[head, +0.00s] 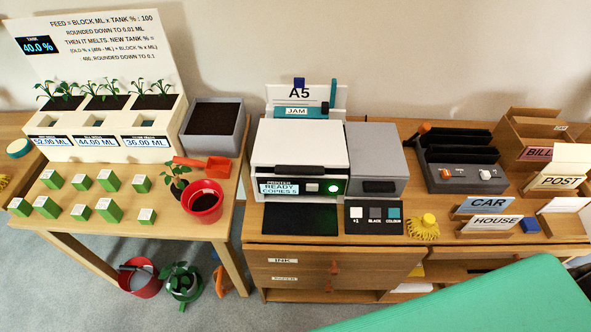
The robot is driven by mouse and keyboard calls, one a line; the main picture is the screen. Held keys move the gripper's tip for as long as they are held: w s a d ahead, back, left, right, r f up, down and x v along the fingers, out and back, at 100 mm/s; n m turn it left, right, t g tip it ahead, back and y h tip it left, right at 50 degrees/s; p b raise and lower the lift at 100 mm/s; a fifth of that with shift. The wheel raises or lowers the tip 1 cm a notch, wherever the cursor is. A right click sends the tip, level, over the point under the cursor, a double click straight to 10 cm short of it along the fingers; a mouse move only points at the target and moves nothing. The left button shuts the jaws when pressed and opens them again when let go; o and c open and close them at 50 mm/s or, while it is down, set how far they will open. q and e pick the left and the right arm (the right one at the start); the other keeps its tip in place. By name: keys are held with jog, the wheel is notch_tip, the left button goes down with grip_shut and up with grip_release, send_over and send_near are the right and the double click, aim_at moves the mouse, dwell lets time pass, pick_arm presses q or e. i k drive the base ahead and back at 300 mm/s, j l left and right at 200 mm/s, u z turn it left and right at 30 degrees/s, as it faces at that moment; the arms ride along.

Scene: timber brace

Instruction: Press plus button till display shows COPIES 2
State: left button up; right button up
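A white and black printer (301,143) stands on the wooden desk in the middle of the head view. Its small display (279,188) reads READY and, as far as I can make out, COPIES 5. A green-lit button (333,187) is to the right of the display. In front of the grey unit beside the printer lies a black button panel (373,228). On it are a white plus button (355,213) labelled +1, a grey button labelled BLACK and a teal button labelled COLOUR. Neither of my grippers is in view.
A dark tray (300,219) lies before the printer. A yellow spiky object (424,227) sits right of the button panel. Signs and a switch box (462,175) stand further right. A green surface (480,300) fills the lower right. A plant table is on the left.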

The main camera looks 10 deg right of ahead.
aim_at(355, 212)
jog(key=z, duration=1.2)
